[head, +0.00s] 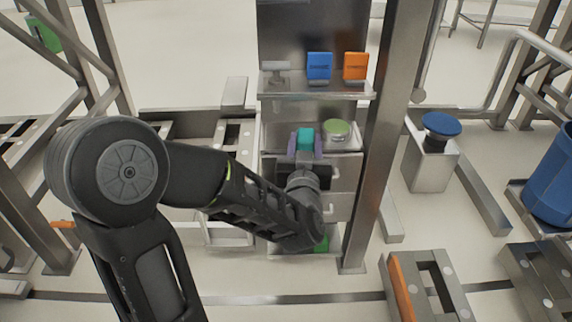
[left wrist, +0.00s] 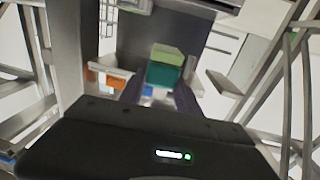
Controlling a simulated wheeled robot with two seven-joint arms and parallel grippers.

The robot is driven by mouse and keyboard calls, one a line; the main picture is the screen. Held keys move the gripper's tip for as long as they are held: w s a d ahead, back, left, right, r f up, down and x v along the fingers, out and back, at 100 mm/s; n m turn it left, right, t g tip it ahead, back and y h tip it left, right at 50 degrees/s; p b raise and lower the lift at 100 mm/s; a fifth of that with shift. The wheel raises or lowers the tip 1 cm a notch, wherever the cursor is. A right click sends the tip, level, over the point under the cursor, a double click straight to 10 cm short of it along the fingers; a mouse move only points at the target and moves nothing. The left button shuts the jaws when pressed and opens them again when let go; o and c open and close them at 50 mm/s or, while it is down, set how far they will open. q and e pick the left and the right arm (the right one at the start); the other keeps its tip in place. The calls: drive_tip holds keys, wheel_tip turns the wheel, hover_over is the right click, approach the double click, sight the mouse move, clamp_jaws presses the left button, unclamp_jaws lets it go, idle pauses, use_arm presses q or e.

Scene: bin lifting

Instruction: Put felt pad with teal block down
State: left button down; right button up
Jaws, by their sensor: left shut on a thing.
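A teal block (head: 305,140) sits between the purple fingers of my left gripper (head: 305,146), above the metal shelf of the cabinet. In the left wrist view the teal block (left wrist: 165,75) shows between the two dark purple fingers, with a light green layer (left wrist: 168,53) against it, which may be the felt pad. My left gripper is shut on the teal block. I cannot tell whether the block or the green layer touches the shelf. My right gripper is not in view.
A round green disc (head: 336,128) lies on the shelf just right of the block. A blue box (head: 319,66) and an orange box (head: 355,66) stand on the upper shelf (head: 290,90). A metal post (head: 377,150) rises right of the cabinet. A blue-topped stool (head: 441,125) stands farther right.

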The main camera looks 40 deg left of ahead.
use_arm(q)
drive_tip(key=shift+n+g+y, duration=0.5)
drive_tip(key=shift+n+y, duration=0.1)
drive_tip(key=shift+y, duration=0.2)
drive_tip(key=s+f+b, duration=0.1)
drive_tip(key=s+a+f+b, duration=0.2)
drive_tip(key=f, duration=0.1)
drive_tip(key=shift+a, duration=0.25)
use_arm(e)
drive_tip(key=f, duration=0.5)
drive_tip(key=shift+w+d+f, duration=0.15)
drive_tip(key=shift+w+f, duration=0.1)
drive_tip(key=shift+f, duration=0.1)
use_arm(q)
drive_tip(key=b+x, duration=0.3)
drive_tip(key=x, duration=1.4)
drive_tip(key=shift+w+a+f, duration=0.1)
drive_tip(key=shift+w+a, duration=0.25)
drive_tip(key=shift+w, duration=0.05)
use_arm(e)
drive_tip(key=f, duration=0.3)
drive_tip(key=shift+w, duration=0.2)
